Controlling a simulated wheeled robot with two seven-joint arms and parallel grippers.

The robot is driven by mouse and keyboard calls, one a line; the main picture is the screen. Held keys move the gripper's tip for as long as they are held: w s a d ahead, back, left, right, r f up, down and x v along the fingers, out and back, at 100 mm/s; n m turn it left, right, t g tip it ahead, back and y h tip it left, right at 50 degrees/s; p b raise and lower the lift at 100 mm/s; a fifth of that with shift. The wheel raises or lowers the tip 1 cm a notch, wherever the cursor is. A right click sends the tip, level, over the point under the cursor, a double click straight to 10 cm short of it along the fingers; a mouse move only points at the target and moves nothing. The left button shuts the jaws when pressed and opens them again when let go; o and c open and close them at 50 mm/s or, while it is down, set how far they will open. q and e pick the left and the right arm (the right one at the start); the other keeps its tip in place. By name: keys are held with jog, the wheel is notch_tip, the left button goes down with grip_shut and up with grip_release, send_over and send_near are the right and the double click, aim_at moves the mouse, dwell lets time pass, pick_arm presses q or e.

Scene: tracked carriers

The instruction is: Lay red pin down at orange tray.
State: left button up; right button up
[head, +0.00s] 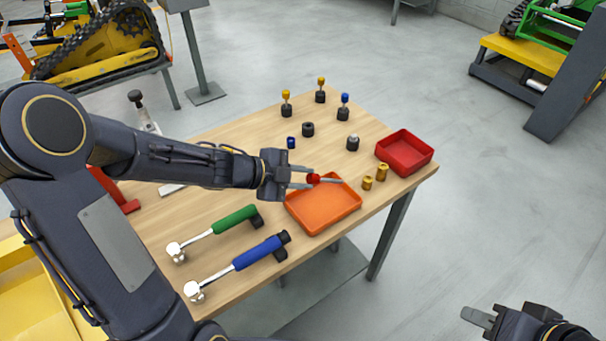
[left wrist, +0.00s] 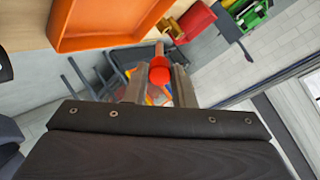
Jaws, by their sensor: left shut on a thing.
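The red pin (head: 313,178) is held between the fingertips of my left gripper (head: 312,179), over the far part of the orange tray (head: 320,224). In the left wrist view the red pin (left wrist: 159,76) sits between the two metal fingers, its red body toward the camera. The orange tray (left wrist: 100,42) shows at the upper left there, beside the pin. The tray looks empty. My right gripper (head: 478,317) is at the lower right of the head view, away from the table; only part of it shows.
A red tray (head: 405,165) stands at the table's right corner, with brass pieces (head: 367,183) beside it. Several dark holders, some bearing yellow or blue pins (head: 344,100), stand behind. Green-handled (head: 234,219) and blue-handled (head: 258,252) hammers lie in front, left of the orange tray.

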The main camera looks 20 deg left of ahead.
pick_arm(q)
jog(key=shift+f+b, duration=2.05)
jog(key=shift+f, duration=1)
jog(key=o, duration=1)
jog(key=shift+o, duration=0.2)
jog(key=p+v, duration=0.1)
jog(key=v, duration=0.6)
jog(key=shift+s+a+r+p, duration=0.2)
jog(key=shift+s+a+p, duration=0.1)
jog(key=shift+p, duration=0.1)
